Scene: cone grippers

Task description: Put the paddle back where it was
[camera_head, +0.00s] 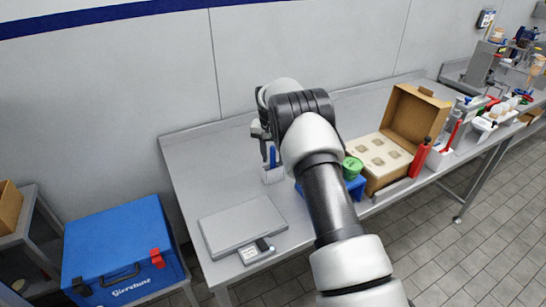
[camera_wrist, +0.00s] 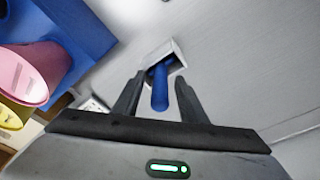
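The paddle shows as a blue handle (camera_wrist: 160,88), standing in a small pale open-topped holder (camera_wrist: 172,52) on the steel counter. In the head view the blue handle (camera_head: 272,157) rises from the white holder (camera_head: 273,176) near the wall side of the counter. The rest of the paddle is hidden inside the holder. My gripper (camera_wrist: 159,76) is open, with one finger on each side of the handle and a visible gap to both. In the head view my gripper (camera_head: 264,138) is above the holder, partly hidden by my wrist.
A flat scale (camera_head: 242,228) lies at the counter's front left. A blue bin (camera_head: 356,188) with a green tub (camera_head: 352,166) stands right of the holder, partly behind my arm. Beyond are an open carton (camera_head: 418,116) and red bottle (camera_head: 420,158). A blue cooler (camera_head: 115,255) stands left.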

